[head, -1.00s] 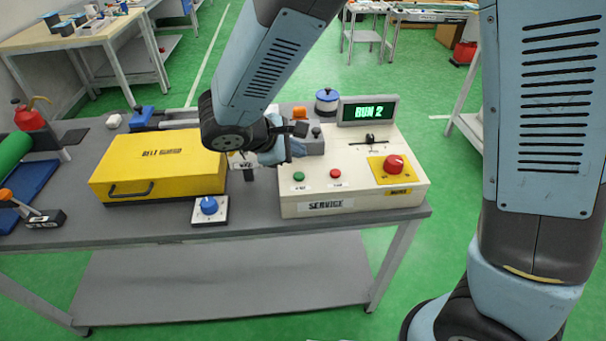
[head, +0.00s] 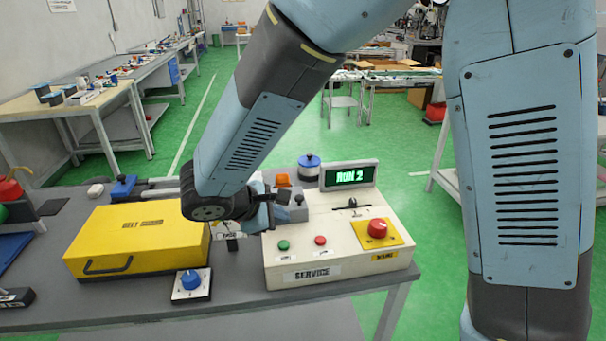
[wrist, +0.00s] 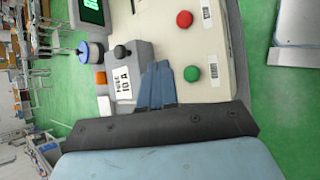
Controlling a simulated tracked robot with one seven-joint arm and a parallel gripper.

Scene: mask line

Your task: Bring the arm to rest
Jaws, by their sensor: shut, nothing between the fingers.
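My gripper (head: 275,213) is at the left end of the cream service console (head: 345,276), beside its small grey box, with nothing held. In the wrist view its two blue fingers (wrist: 158,82) are together, pointing at the console near the green button (wrist: 191,73). I cannot tell whether the fingertips touch the console. My arm reaches down from the top of the head view, bent and extended over the bench. The console's display (head: 349,175) reads RUN 2.
A yellow case (head: 135,240) lies left of the console, with a blue knob (head: 190,280) on a white plate in front. The red knob (head: 377,229) stands on the console's right side. A blue-lidded jar (head: 309,165) stands behind. Green floor is open beyond the bench.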

